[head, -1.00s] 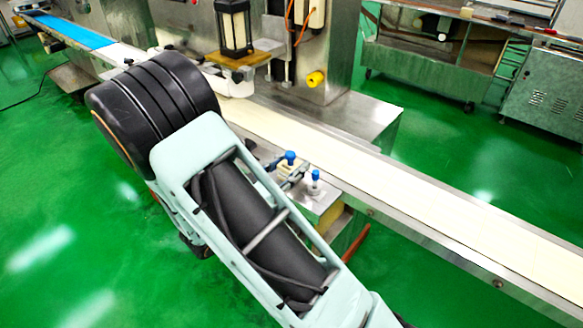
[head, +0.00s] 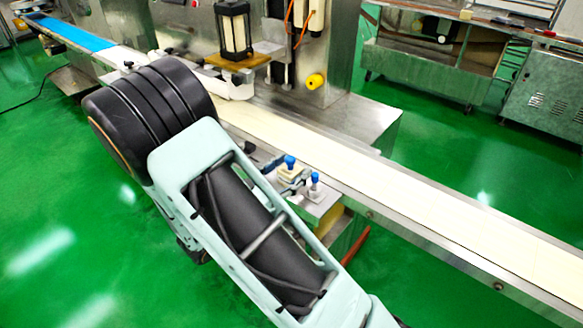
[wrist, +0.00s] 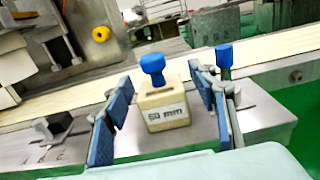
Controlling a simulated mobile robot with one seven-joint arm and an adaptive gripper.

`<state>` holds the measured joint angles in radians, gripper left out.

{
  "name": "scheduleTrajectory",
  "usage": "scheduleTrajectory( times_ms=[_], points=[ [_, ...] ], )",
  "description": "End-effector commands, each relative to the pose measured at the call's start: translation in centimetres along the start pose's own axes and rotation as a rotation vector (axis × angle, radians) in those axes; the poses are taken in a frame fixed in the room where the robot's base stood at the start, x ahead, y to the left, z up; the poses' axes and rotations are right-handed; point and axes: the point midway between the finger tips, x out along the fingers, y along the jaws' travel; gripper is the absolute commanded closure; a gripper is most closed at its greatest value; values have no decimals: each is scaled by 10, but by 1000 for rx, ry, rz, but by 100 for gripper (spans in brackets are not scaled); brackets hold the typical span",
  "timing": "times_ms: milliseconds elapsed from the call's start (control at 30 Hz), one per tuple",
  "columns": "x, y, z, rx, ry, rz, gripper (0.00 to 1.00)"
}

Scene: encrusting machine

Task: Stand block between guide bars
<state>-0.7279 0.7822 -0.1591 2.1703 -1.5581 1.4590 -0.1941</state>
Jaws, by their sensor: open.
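The block (wrist: 165,108) is cream, with a blue knob on top and a black-lettered label ending in "mm" on its near face. It stands upright on a metal ledge beside the conveyor, and shows small in the head view (head: 289,173). My gripper (wrist: 163,88) is open, with one blue-padded finger left of the block and one right of it. A gap shows on the left; whether the right finger touches is unclear. In the head view my gripper (head: 283,174) is partly hidden by my arm. I cannot clearly make out the guide bars.
A second blue-knobbed piece (head: 314,185) stands right of the block, partly behind my right finger in the wrist view (wrist: 224,60). A dark-and-metal fitting (wrist: 55,132) sits on the ledge to the left. The pale conveyor belt (head: 430,195) runs behind, with the machine beyond.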

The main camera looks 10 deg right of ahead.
Motion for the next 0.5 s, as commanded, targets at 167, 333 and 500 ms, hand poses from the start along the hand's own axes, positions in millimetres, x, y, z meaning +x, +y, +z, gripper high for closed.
scheduleTrajectory(
  times_ms=[167,333,500],
  points=[
    [-37,2,0,-1,2,7,47],
    [-74,1,0,-1,2,6,47],
    [-101,1,0,-1,1,5,47]
  ],
)
